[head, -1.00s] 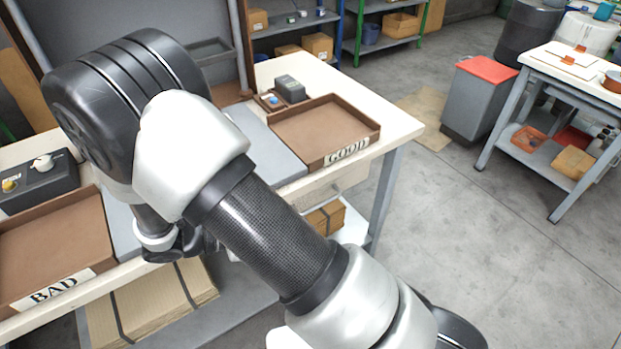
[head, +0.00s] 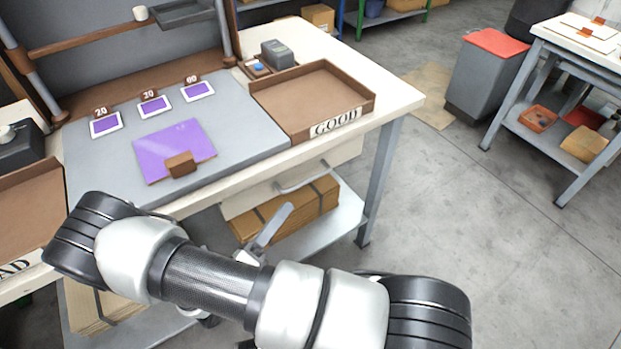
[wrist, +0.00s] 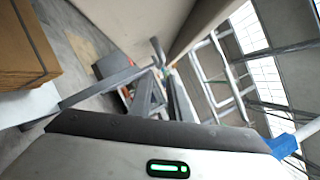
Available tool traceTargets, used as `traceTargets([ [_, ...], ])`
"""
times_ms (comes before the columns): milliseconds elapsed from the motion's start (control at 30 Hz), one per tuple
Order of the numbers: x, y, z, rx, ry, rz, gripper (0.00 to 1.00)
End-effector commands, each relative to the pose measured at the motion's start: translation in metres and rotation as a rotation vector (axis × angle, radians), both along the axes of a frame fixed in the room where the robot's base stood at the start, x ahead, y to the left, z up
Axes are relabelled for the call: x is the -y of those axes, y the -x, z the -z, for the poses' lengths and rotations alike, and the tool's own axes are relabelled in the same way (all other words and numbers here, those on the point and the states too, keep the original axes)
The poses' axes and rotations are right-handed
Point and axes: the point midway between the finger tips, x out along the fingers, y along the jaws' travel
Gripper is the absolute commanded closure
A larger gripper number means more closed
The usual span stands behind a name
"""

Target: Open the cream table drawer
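The cream drawer (head: 338,160) is under the front edge of the work table, below the GOOD tray, and looks shut. Its grey bar handle (head: 302,178) runs across the drawer front. My gripper (head: 272,226) is in front of the table, below and to the left of the handle, and apart from it. Only a slim grey finger part shows clearly, so I cannot tell whether it is open. In the tilted wrist view, a pale panel (wrist: 130,22) fills the top, probably the drawer front.
Strapped cardboard (head: 318,203) lies on the lower shelf under the drawer, beside a table leg (head: 379,185). The GOOD tray (head: 368,92) and a purple sheet (head: 172,148) are on the table top. The floor to the right is clear up to a grey bin (head: 482,78).

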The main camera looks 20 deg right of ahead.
Motion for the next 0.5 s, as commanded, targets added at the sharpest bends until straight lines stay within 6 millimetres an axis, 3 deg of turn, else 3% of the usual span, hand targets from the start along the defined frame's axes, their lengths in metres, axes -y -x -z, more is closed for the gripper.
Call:
traceTargets([
  [300, 0.055, -0.041, -0.014, 0.001, -0.001, 0.004, 0.83],
  [500, 0.079, -0.060, -0.021, 0.002, -0.002, 0.003, 0.83],
])
